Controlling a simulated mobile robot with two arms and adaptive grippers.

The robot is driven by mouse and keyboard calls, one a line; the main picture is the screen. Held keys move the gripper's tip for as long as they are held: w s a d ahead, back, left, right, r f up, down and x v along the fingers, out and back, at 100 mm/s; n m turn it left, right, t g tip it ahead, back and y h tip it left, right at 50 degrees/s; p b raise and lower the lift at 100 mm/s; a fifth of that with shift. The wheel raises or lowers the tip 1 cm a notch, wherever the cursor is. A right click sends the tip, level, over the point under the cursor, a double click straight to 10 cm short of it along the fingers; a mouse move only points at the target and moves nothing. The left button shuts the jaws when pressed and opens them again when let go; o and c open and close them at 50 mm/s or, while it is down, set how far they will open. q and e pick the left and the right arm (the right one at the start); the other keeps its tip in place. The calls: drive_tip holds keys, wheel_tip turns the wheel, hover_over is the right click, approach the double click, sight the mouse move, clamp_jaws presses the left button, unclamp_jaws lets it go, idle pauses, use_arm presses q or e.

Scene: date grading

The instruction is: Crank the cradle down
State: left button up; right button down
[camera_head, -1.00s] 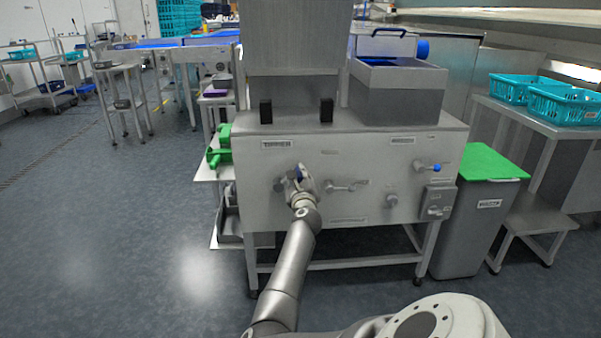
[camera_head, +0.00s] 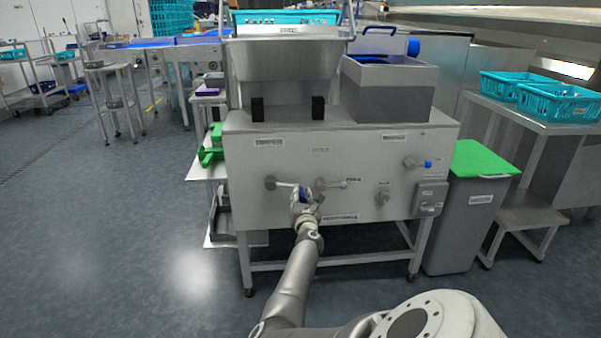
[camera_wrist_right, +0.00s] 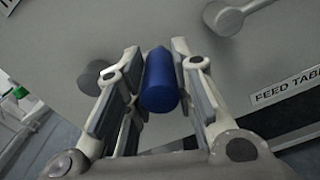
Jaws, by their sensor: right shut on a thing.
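The crank (camera_head: 284,185) is on the front panel of the steel machine, below the "TIPPER" label. Its arm points right from the hub. My right gripper (camera_head: 302,197) is shut on the crank's blue handle. In the right wrist view, the blue handle (camera_wrist_right: 160,82) lies between the two fingers (camera_wrist_right: 160,95), and the dark crank hub (camera_wrist_right: 98,75) shows to the left. The steel cradle (camera_head: 284,61) is above the machine's left part, with a teal crate (camera_head: 286,16) at its top. My left gripper is not in view.
Another lever (camera_head: 332,184) is just right of my gripper. A knob (camera_head: 383,197), a blue-tipped lever (camera_head: 417,163) and a switch box (camera_head: 429,198) are farther right. A green-lidded bin (camera_head: 466,215) stands beside the machine. The floor at left is clear.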

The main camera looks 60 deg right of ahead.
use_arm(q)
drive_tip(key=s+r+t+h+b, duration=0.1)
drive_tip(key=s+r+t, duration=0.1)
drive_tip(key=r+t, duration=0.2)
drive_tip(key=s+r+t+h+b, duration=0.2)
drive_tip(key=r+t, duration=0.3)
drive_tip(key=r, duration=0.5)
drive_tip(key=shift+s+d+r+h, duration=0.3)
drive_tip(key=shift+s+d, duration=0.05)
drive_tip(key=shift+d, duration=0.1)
use_arm(e)
drive_tip(key=w+a+f+m, duration=0.6)
drive_tip(key=w+f+m, duration=0.1)
drive_tip(key=m, duration=0.9)
drive_tip(key=shift+a+f+m, duration=0.2)
drive_tip(key=shift+f+m, duration=0.1)
drive_tip(key=shift+f, duration=0.45)
drive_tip(key=shift+w, duration=0.15)
drive_tip(key=c, duration=1.4)
unclamp_jaws()
drive_tip(key=shift+o, duration=1.1)
drive_tip(key=v, duration=0.7)
drive_tip(key=shift+s+r, duration=0.15)
drive_tip(key=shift+s, duration=0.1)
